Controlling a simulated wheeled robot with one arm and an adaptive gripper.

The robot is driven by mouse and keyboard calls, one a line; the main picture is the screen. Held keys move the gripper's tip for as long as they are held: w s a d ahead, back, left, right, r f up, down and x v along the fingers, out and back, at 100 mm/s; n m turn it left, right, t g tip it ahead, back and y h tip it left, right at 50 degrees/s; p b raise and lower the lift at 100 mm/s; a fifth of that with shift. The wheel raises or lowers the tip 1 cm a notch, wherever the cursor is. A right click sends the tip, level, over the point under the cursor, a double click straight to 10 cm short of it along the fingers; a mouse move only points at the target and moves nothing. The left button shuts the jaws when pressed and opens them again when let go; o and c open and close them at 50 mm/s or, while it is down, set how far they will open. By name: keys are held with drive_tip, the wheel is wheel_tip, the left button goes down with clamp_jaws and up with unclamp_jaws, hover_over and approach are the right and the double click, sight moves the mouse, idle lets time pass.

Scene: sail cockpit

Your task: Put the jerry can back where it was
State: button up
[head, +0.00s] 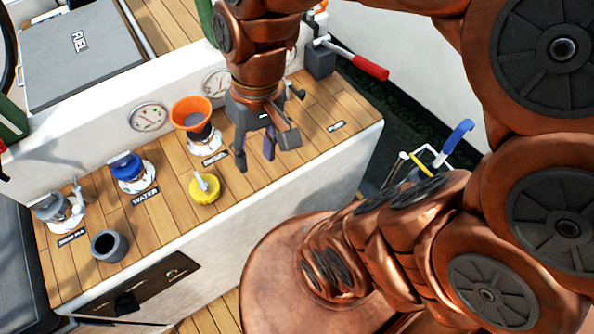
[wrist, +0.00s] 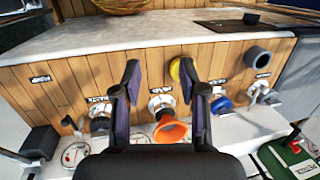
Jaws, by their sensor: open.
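A green item with a white label, which looks like the jerry can (wrist: 285,160), is cut off at the lower right of the wrist view. A green and white part of it seems to show at the left edge of the head view (head: 11,122). My gripper (head: 267,150) is open and empty above the wooden counter, right of the orange funnel (head: 191,112). In the wrist view my gripper (wrist: 160,75) has its fingers spread apart, with nothing between them. The funnel (wrist: 170,131) sits upright in a filler fitting.
A yellow cap (head: 204,188) lies on the counter (head: 330,105). A blue-capped water filler (head: 127,168), a grey-capped filler (head: 55,207) and a dark cup (head: 109,245) stand left. A red-handled lever (head: 365,66) is behind right. A grey fuel lid (head: 80,55) lies far left.

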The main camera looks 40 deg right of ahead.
drive_tip(key=s+d+f+h, duration=0.2)
drive_tip(key=s+d+f, duration=0.1)
drive_tip(key=s, duration=0.3)
drive_tip(key=shift+s+d+g, duration=0.25)
drive_tip(key=shift+d+g, duration=0.15)
wheel_tip(320, 180, up, 4)
drive_tip(key=p, duration=0.4)
